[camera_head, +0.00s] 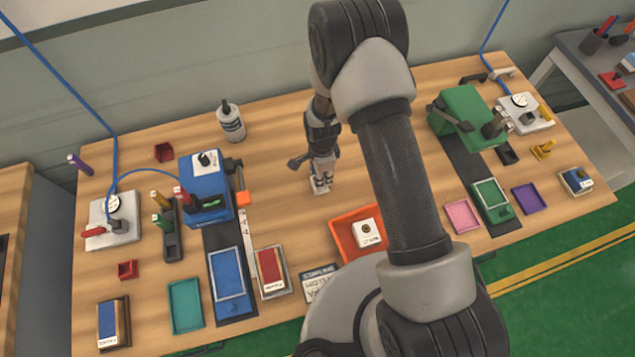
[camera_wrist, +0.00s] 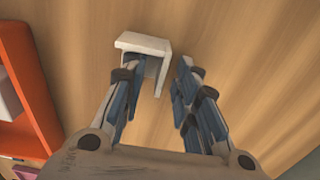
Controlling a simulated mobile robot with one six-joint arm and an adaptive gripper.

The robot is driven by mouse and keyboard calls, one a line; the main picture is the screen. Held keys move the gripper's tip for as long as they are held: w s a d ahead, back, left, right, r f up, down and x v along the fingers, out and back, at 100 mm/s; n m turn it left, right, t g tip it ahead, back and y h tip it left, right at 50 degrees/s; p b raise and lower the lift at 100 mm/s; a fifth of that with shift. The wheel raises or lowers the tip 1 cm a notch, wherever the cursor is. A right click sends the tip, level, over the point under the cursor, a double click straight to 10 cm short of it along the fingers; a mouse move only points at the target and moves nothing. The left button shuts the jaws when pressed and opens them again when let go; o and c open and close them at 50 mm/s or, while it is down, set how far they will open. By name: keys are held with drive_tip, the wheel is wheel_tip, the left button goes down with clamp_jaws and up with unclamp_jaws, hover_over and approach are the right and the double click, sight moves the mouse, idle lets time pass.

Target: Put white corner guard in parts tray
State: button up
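The white corner guard (camera_wrist: 145,42) is an L-shaped piece on the wooden table, and it shows small and partly covered under my gripper in the head view (camera_head: 320,189). My gripper (camera_wrist: 157,78) is open over it, fingers pointing down. One leg of the guard lies between the fingers, closer to the left finger; a gap shows on the right finger's side. Whether the left finger touches the guard I cannot tell. An orange tray (camera_head: 345,241), seemingly the parts tray, stands to the front right in the head view and at the left of the wrist view (camera_wrist: 32,80).
A white block with a dark round spot (camera_head: 366,233) sits in the orange tray. A blue fixture (camera_head: 206,180) stands left of my gripper, a green one (camera_head: 463,112) to the right. The wood around the guard is mostly clear.

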clamp_jaws()
idle(0.4)
